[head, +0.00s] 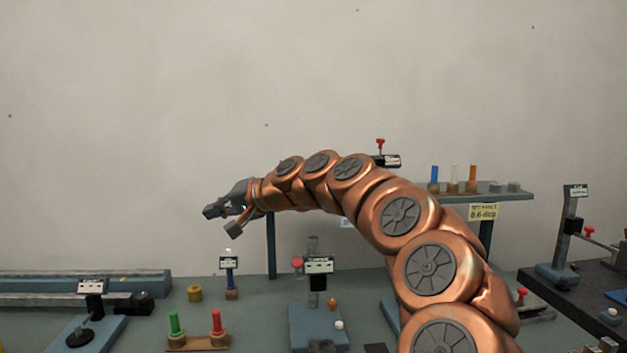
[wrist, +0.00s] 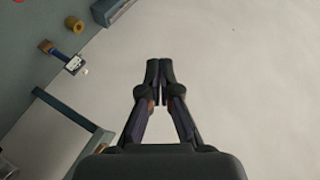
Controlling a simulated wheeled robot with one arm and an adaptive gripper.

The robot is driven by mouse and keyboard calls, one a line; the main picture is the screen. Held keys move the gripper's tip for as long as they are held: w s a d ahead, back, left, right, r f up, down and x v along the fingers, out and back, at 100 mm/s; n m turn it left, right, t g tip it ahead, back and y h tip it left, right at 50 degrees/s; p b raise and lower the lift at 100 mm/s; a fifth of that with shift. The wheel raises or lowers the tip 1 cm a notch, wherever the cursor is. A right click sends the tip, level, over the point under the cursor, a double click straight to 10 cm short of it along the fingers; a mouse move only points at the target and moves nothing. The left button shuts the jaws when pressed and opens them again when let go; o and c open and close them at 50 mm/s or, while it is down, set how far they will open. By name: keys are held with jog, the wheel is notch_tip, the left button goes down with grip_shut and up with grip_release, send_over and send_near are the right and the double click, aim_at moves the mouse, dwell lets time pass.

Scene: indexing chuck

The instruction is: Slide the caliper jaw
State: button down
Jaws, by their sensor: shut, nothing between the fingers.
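My gripper (head: 222,219) is in the air left of the middle in the head view, in front of the bare wall and above the bench. In the wrist view its two fingers (wrist: 160,75) are together, with nothing between them. I cannot tell for sure which thing is the caliper. Long grey rails (head: 90,284) with a dark block (head: 137,303) lie on the bench at the left. A grey device with a red knob (head: 522,292) lies at the lower right, partly behind my arm. My gripper is apart from both.
A gauge stand with a display (head: 319,264) stands mid-bench. Green (head: 174,323) and red (head: 216,321) pegs stand in front. A brass ring (head: 195,293) sits on the bench. A raised shelf (head: 510,194) holds several pegs. Another stand (head: 566,235) is at the right.

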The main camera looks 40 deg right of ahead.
jog(key=s+d+r+m+t+h, duration=0.15)
jog(key=d+m+h, duration=0.35)
jog(key=d, duration=1.3)
jog(key=s+d+m+t+h, duration=0.3)
jog(key=d+m+h, duration=0.25)
jog(key=d, duration=1.35)
jog(key=shift+y, duration=0.55)
jog(key=shift+p+x, duration=1.7)
jog(key=shift+x, duration=3.05)
jog(key=shift+w+a+f, duration=0.1)
jog(key=shift+w+a, duration=0.3)
jog(key=shift+a, duration=0.35)
jog(key=shift+w+a, duration=0.4)
jog(key=shift+a, duration=0.35)
jog(key=shift+w+a+f, duration=0.2)
jog(key=shift+w+a, duration=0.05)
jog(key=shift+a, duration=0.15)
